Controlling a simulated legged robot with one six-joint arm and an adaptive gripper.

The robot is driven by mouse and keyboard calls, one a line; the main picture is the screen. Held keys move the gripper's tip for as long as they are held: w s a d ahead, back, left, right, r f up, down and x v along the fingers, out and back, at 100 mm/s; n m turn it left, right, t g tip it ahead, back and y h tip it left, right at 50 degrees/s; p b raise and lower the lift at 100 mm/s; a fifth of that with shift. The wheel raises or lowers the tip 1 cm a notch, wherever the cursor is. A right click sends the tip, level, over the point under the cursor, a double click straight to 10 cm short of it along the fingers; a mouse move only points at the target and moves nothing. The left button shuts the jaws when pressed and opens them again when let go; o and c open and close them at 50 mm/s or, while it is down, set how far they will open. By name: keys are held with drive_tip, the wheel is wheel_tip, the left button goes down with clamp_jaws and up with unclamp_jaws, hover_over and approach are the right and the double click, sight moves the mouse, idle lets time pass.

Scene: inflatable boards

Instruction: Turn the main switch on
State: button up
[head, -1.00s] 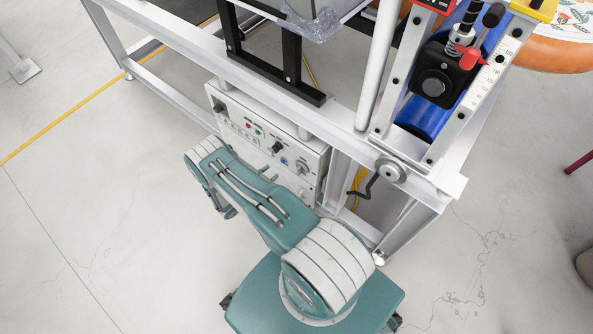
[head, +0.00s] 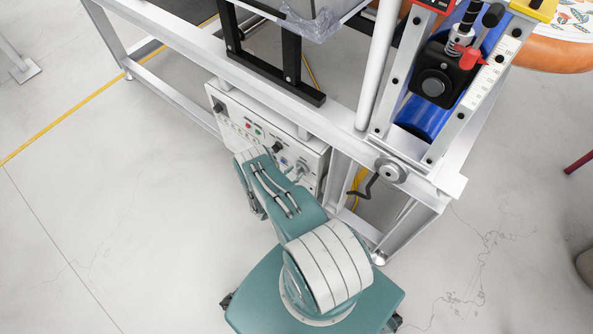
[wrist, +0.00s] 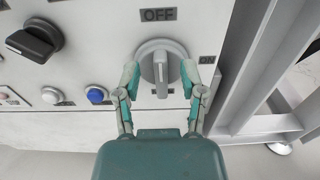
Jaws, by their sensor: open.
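The main switch (wrist: 161,68) is a grey rotary knob on a round base, in the upper middle of the wrist view. Its grip bar stands upright, pointing to the OFF label (wrist: 158,14) above it. An ON label (wrist: 206,60) is to its right. My gripper (wrist: 160,80) is open, with one teal finger on each side of the knob. I cannot tell whether the fingers touch it. In the head view the white control panel (head: 231,114) is under the frame, and my arm hides part of it.
A black knob (wrist: 36,40), a white button (wrist: 52,95) and a blue button (wrist: 96,95) are left of the switch. Metal frame legs (wrist: 245,70) stand close on the right. A crank handle (head: 390,171) is on the frame.

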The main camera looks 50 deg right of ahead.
drive_tip(key=shift+d, duration=0.65)
clamp_jaws()
